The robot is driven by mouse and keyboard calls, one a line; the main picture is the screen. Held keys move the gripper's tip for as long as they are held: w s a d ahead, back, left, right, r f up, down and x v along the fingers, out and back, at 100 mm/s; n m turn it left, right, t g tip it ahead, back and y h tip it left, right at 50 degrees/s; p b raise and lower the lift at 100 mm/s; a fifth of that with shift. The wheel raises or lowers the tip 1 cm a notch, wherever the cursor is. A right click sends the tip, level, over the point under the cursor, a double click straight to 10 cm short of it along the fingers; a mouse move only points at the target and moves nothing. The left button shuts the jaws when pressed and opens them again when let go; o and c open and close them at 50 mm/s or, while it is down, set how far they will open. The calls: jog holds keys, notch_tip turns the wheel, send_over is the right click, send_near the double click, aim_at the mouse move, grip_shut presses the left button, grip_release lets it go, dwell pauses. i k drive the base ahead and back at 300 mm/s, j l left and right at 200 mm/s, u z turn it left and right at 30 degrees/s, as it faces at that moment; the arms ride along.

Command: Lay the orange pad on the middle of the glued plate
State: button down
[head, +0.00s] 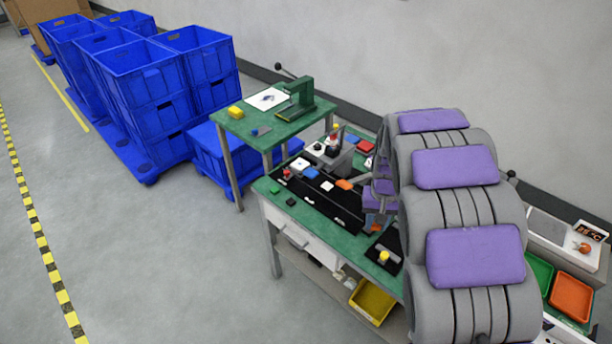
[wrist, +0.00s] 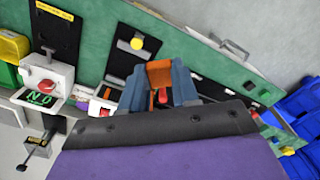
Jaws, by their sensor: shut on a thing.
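My gripper (wrist: 160,85) is shut on the orange pad (wrist: 160,72), which shows between its two blue-grey fingers in the wrist view. In the head view my gripper (head: 377,220) hangs over the right part of the green bench, largely behind my arm, with a bit of orange at its tip. Which piece is the glued plate I cannot tell for sure. A small white plate (head: 327,185) lies on the black strip, left of another small orange piece (head: 344,184). No glue can be made out at this size.
A black plate with a yellow knob (head: 384,257) lies near the bench's front edge, close to my gripper. A raised green table (head: 240,122) carries a green press (head: 298,97). Blue crates (head: 150,80) stand at left. The floor at left is clear.

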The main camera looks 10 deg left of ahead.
aim_at(300, 163)
jog(key=i+j+z, duration=0.1)
jog(key=j, duration=0.25)
jog(key=i+j+z, duration=0.1)
jog(key=j, duration=0.3)
jog(key=i+j+z, duration=0.1)
jog(key=i+j, duration=0.15)
jog(key=j, duration=0.15)
jog(key=i+j+z, duration=0.1)
jog(key=j, duration=0.3)
jog(key=i+j+z, duration=0.2)
jog(key=i, duration=0.3)
jog(key=i+j, duration=0.1)
jog(key=i, duration=0.2)
